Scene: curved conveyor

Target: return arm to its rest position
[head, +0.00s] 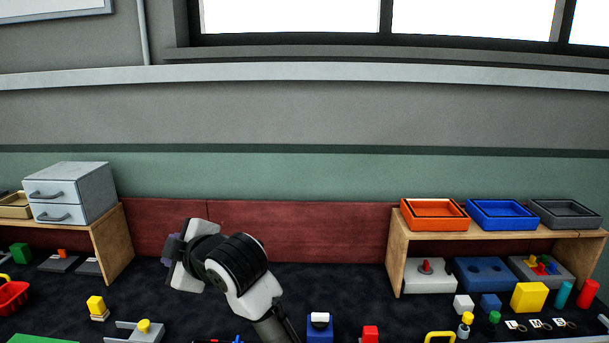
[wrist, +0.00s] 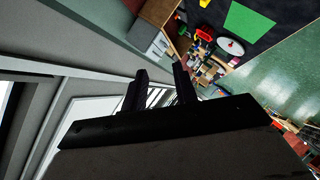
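My gripper (head: 172,248) is raised above the dark work surface in the head view, left of the middle, with its end turned to the left. In the wrist view my gripper (wrist: 160,85) shows two dark fingers standing apart, with nothing between them but the far background. It is open and empty. It touches no object that I can see. My arm (head: 255,297) comes up from the bottom edge of the head view.
A wooden shelf (head: 397,255) with orange (head: 434,226), blue (head: 500,227) and grey trays stands at the right. A grey drawer unit (head: 95,190) stands at the left. Several blocks and small parts lie along the front.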

